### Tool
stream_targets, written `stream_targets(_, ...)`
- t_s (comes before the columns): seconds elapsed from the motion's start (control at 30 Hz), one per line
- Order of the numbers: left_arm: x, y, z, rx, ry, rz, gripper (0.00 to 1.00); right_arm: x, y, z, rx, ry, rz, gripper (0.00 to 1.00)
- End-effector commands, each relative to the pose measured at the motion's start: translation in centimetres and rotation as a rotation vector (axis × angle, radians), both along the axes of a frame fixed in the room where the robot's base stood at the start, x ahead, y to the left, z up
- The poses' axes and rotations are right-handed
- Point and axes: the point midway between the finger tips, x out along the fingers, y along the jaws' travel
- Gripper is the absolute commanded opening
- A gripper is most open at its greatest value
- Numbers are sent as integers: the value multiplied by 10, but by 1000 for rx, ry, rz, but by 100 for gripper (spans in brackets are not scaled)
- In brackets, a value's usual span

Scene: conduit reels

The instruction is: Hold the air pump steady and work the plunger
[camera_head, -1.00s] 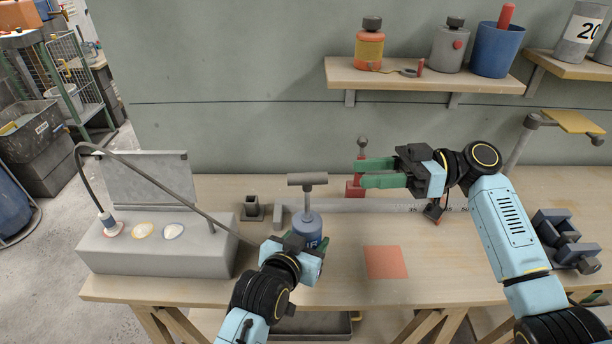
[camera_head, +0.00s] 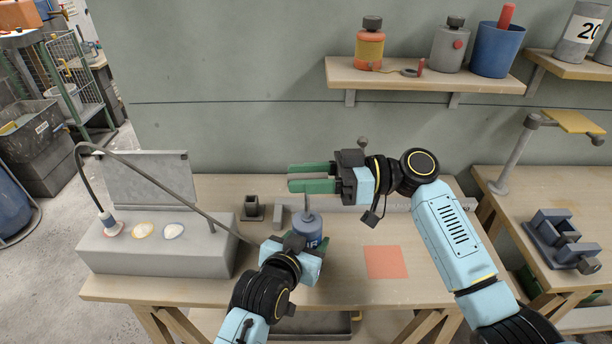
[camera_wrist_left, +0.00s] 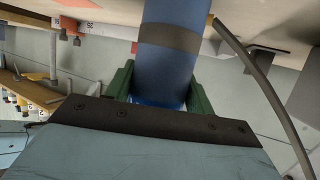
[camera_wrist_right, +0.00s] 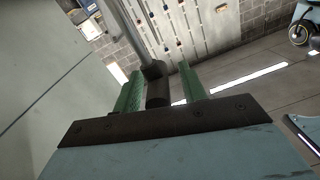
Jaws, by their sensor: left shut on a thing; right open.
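The air pump (camera_head: 307,226) stands upright on the bench, a blue cylinder with white lettering and a thin grey plunger rod (camera_head: 308,202). My left gripper (camera_head: 306,243) is shut around its blue body; the left wrist view shows the body (camera_wrist_left: 168,75) between the green fingers. My right gripper (camera_head: 291,178) is open at the top of the rod and hides the T-handle in the head view. In the right wrist view the dark handle (camera_wrist_right: 157,86) lies between the open fingers.
A grey box with discs (camera_head: 160,250) and a curved hose stands left. A red square (camera_head: 385,262) marks the bench to the right. A shelf (camera_head: 425,78) with containers is above. A second bench holds a grey fixture (camera_head: 562,240).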

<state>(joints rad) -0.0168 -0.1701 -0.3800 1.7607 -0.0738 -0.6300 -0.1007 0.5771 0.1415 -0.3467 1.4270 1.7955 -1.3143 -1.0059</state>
Motion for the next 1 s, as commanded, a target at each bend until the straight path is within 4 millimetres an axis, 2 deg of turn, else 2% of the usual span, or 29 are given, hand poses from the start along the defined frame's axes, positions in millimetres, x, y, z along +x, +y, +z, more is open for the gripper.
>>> stream_targets(0.17,0,0,-1,1,1,0,21,0,0,0,0,0,0,41)
stream_targets(0.2,0,0,-1,1,1,0,21,0,0,0,0,0,0,39)
stream_targets(0.5,0,0,-1,0,1,0,21,0,0,0,-1,0,1,0)
stream_targets(0.77,0,0,0,0,1,1,21,0,0,-3,-1,1,2,0)
stream_targets(0.87,0,0,0,0,1,1,21,0,0,-19,-1,5,2,0)
stream_targets(1.0,0,0,0,0,1,1,21,0,0,-49,0,8,1,0)
